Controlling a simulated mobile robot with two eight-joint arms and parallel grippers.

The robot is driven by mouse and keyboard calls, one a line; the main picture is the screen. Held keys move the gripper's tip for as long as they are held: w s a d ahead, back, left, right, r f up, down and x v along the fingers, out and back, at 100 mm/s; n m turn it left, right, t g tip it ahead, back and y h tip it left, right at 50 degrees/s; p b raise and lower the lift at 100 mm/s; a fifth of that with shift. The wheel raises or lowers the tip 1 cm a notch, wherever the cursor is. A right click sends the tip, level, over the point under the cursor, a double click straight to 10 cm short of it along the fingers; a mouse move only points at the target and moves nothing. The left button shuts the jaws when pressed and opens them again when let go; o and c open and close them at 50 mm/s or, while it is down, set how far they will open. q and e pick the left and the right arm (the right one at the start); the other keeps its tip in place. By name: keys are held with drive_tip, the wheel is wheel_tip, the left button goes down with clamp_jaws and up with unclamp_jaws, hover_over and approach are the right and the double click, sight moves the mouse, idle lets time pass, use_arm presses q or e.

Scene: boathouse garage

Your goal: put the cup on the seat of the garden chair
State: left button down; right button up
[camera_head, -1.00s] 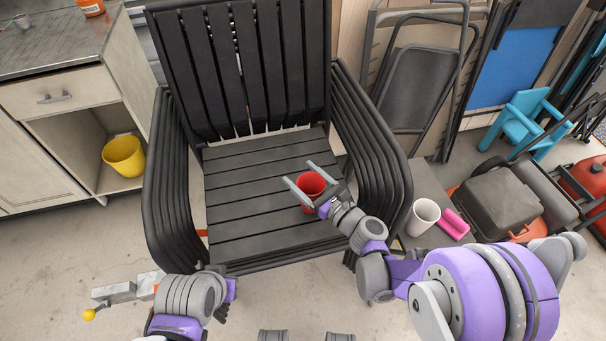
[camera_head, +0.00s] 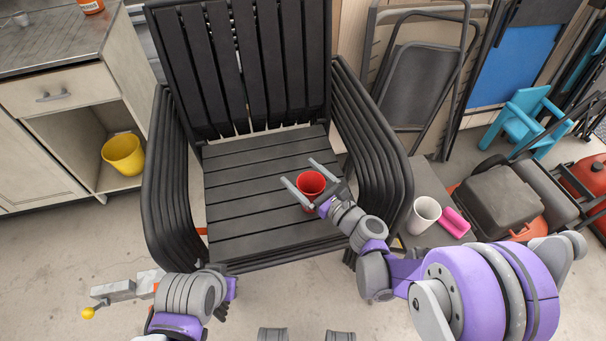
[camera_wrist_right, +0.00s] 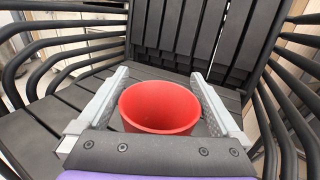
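The red cup (camera_head: 310,186) stands upright on the slatted seat of the black garden chair (camera_head: 245,210), near the seat's right side. My right gripper (camera_head: 303,174) is open, with one finger on each side of the cup. In the right wrist view the red cup (camera_wrist_right: 160,107) sits between the two grey fingers (camera_wrist_right: 158,82), with gaps visible beside it. Its rim is open to the camera and it looks empty.
A low dark side table (camera_head: 428,180) right of the chair holds a white cup (camera_head: 423,215) and a pink item (camera_head: 455,222). The chair's armrests (camera_head: 375,140) rise on both sides of the seat. A yellow bucket (camera_head: 124,154) is in the cabinet at left. The seat's left part is clear.

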drive_tip(key=v, duration=1)
drive_tip(key=shift+s+d, duration=0.25)
drive_tip(key=shift+s, duration=0.05)
clamp_jaws()
idle(0.5)
idle(1.0)
